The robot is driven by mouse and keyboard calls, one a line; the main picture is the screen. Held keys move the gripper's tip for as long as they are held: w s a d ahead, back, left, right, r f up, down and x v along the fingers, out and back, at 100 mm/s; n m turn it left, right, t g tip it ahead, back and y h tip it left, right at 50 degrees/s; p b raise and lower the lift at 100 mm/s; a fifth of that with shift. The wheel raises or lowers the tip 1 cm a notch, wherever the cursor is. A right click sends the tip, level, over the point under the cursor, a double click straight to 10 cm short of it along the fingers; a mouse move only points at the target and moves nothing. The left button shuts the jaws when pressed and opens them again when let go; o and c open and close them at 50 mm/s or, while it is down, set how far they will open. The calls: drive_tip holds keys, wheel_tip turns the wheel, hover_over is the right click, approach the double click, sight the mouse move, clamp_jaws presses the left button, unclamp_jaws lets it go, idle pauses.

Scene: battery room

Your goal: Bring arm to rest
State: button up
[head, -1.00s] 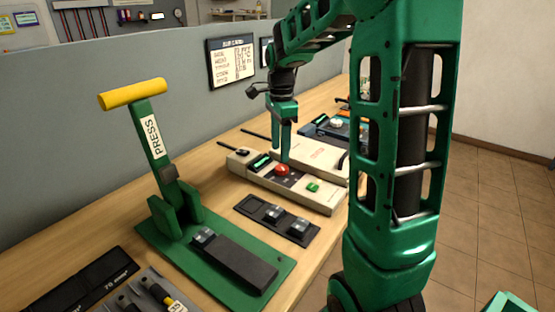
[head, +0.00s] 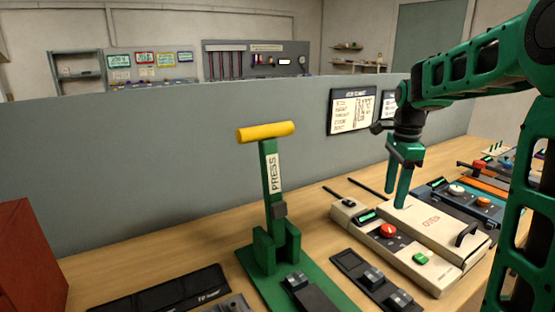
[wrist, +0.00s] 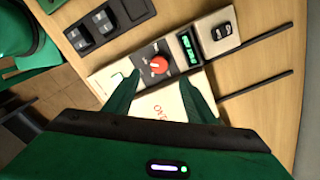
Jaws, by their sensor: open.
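My gripper (head: 398,186) hangs from my green arm, pointing down above the cream devices on the bench. In the wrist view my gripper (wrist: 165,100) has its two fingers spread, with nothing between them. Below it is a cream device (head: 442,265) with a red knob (head: 388,231), a green button (head: 421,258) and a small green display. The red knob also shows in the wrist view (wrist: 159,64). A cream lidded box (head: 428,219) with a dark handle sits behind that device. I cannot tell whether a fingertip touches either one.
A green press (head: 271,200) with a yellow handle (head: 266,131) stands left of my gripper. A dark tray (head: 348,262) with metal-like blocks lies in front. Blue-grey equipment (head: 462,203) is at right. A grey partition (head: 150,170) runs behind the bench.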

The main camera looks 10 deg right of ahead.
drive_tip(key=s+f+n, duration=0.2)
drive_tip(key=s+n, duration=0.2)
drive_tip(key=s, duration=0.5)
drive_tip(key=s+a+f+n, duration=0.1)
drive_tip(key=s+f+n, duration=0.2)
drive_tip(key=s, duration=0.7)
drive_tip(key=s+a+f+n, duration=0.1)
drive_tip(key=s+f+n, duration=0.1)
drive_tip(key=s+n, duration=0.5)
drive_tip(key=s, duration=0.3)
drive_tip(key=shift+a+f, duration=0.15)
drive_tip(key=shift+a, duration=0.1)
drive_tip(key=shift+s, duration=0.1)
drive_tip(key=shift+w+f, duration=0.25)
drive_tip(key=shift+w, duration=0.35)
drive_tip(key=shift+c, duration=0.3)
